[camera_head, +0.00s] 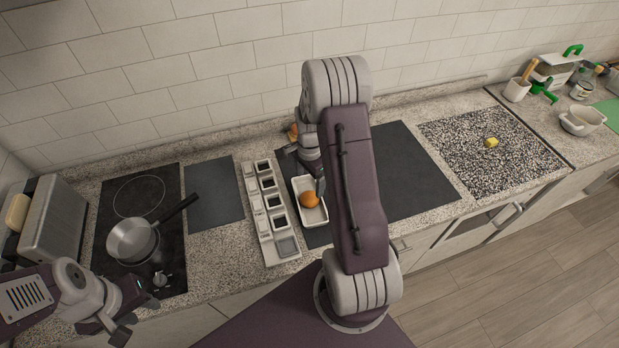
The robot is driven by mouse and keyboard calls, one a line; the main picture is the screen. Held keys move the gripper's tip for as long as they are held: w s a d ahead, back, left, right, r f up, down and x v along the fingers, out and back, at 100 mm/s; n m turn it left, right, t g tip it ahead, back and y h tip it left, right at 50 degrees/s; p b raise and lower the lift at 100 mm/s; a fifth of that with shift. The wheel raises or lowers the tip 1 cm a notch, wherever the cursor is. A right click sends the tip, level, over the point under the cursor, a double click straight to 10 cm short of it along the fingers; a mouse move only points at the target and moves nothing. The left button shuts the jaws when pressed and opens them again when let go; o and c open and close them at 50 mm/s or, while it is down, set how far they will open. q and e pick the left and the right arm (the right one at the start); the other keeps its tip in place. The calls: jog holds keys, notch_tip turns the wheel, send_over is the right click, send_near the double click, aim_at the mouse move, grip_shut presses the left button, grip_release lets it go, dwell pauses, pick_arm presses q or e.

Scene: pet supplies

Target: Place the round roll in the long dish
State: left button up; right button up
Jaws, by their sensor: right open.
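The round roll (309,199), orange-brown, sits inside the long white dish (320,218) on the dark mat. My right gripper (306,172) is open just behind and above the roll, with one fingertip close to it; I cannot tell if they touch. Another orange-brown item (293,131) is partly hidden behind my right arm. My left gripper (127,312) is open and empty at the lower left, in front of the hob.
A pan (133,240) stands on the black hob, its handle pointing right. A white tray of small compartments (281,262) is left of the dish. A yellow item (491,142) lies on the speckled board. The dark mat (410,170) right of my arm is clear.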

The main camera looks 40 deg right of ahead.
jog(key=s+a+r+n+t, duration=0.1)
jog(key=s+a+r+n, duration=0.3)
jog(key=s+a+n, duration=0.35)
jog(key=s+a+r+n, duration=0.4)
jog(key=a+n, duration=0.5)
jog(key=n, duration=0.1)
notch_tip(320, 180, down, 7)
jog(key=b, duration=0.6)
jog(key=shift+w+d+b, duration=0.2)
jog(key=shift+d+b, duration=0.1)
jog(key=shift+d, duration=0.15)
